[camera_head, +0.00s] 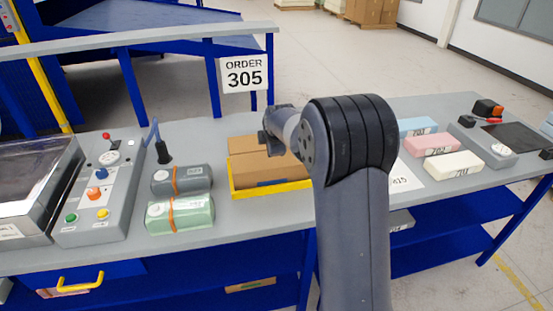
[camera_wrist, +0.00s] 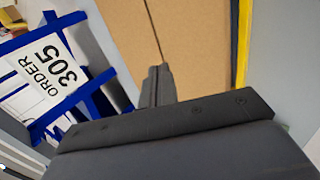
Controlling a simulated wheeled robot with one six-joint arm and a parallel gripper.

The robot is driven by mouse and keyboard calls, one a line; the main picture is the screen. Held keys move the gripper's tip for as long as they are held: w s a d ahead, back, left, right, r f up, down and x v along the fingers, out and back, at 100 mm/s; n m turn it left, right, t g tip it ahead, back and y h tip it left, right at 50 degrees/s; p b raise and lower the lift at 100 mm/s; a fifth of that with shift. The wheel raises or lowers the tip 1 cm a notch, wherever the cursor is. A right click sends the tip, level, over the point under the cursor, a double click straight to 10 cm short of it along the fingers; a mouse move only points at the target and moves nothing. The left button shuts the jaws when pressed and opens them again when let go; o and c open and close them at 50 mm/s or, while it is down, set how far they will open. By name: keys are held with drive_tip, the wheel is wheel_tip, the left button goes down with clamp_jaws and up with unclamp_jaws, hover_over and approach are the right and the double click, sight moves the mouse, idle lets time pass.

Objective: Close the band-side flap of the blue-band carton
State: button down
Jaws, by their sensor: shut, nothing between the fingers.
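A brown carton (camera_head: 266,163) stands in a yellow-edged tray (camera_head: 272,189) on the grey bench, partly hidden behind my arm. In the wrist view the carton's brown top (camera_wrist: 205,45) fills the upper middle, with a dark seam running down it toward my fingers. No blue band shows on it, and I cannot tell which flap is the band-side one. My gripper (camera_wrist: 158,70) is shut and empty, its fingertips over the carton by the seam. I cannot tell if they touch it.
Left of the carton lie a grey roll (camera_head: 182,180) and a green roll (camera_head: 180,213), beside a button panel (camera_head: 100,190). Right of my arm are blue, pink (camera_head: 440,145) and white blocks. An ORDER 305 sign (camera_head: 244,74) hangs behind the carton.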

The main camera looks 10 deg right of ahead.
sight(271, 161)
drive_tip(key=shift+b+x, duration=0.8)
drive_tip(key=shift+x, duration=0.25)
drive_tip(key=shift+w, duration=0.2)
drive_tip(key=shift+r, duration=0.15)
drive_tip(key=shift+r+p, duration=0.6)
drive_tip(key=shift+r, duration=0.45)
wheel_tip(271, 161, up, 13)
drive_tip(key=s, duration=0.2)
drive_tip(key=shift+s, duration=0.4)
